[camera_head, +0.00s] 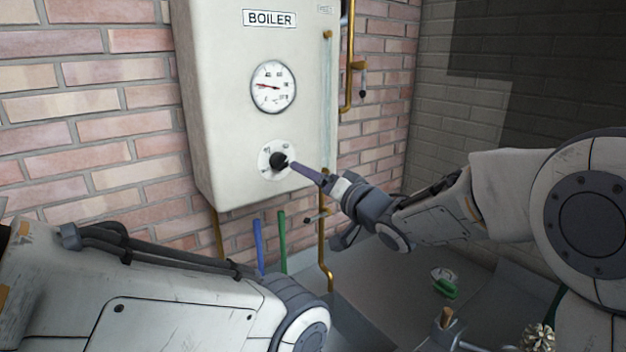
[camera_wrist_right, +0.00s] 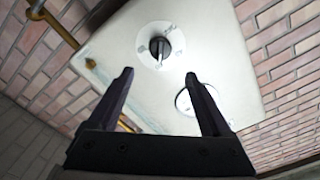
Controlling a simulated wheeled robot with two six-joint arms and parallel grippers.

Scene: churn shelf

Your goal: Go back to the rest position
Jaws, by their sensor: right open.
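The boiler (camera_head: 222,110) is a cream box on the brick wall, with a round gauge (camera_head: 273,87) and a black knob (camera_head: 279,161) on a pale round plate. My right gripper (camera_head: 312,205) is open and empty in front of the boiler's lower part. One purple finger points toward the knob in the head view. In the right wrist view the fingers of my right gripper (camera_wrist_right: 160,73) are spread apart, and the knob (camera_wrist_right: 160,47) shows beyond the gap, apart from them. My left arm crosses the lower left of the head view; its gripper is out of frame.
Brass pipes (camera_head: 347,75) run beside and below the boiler. A blue rod (camera_head: 258,246) and a green rod (camera_head: 282,241) stand under it. A grey surface (camera_head: 385,285) lies below, with a green-handled brush (camera_head: 444,284) and a wooden-handled tool (camera_head: 446,318) at lower right.

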